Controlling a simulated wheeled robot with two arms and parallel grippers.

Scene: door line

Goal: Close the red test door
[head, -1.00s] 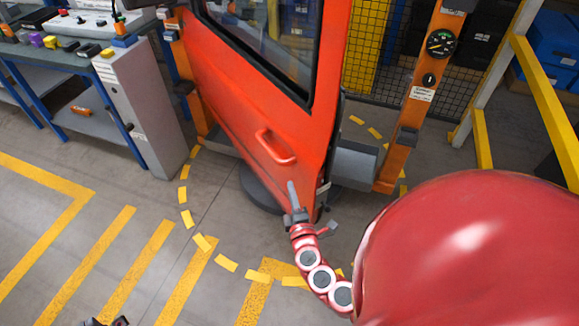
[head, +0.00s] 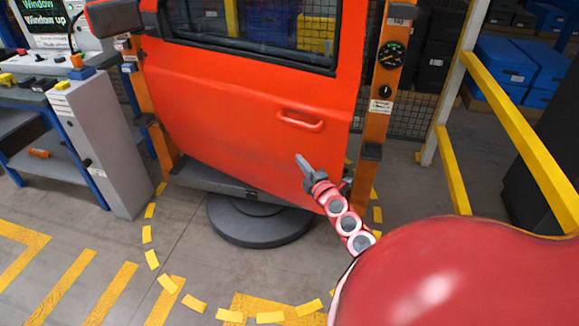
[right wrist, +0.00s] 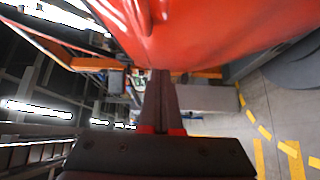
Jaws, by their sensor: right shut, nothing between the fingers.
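The red test door (head: 240,110) hangs between two orange posts in the head view, its panel nearly in line with them. Its handle (head: 300,120) is at the right of the panel. My right gripper (head: 302,162) is shut and empty, at the lower right of the door just below the handle; whether it touches the panel is unclear. In the right wrist view the shut fingers (right wrist: 161,95) point at the red panel (right wrist: 200,30), which fills the top. Whether the door's edge meets the right post (head: 377,100) fully, I cannot tell. My left gripper is not in view.
A round dark base (head: 260,222) stands under the door. A grey cabinet and bench (head: 100,140) stand at the left. A yellow railing (head: 520,130) runs along the right. Dashed yellow floor marks (head: 195,303) curve around clear floor in front.

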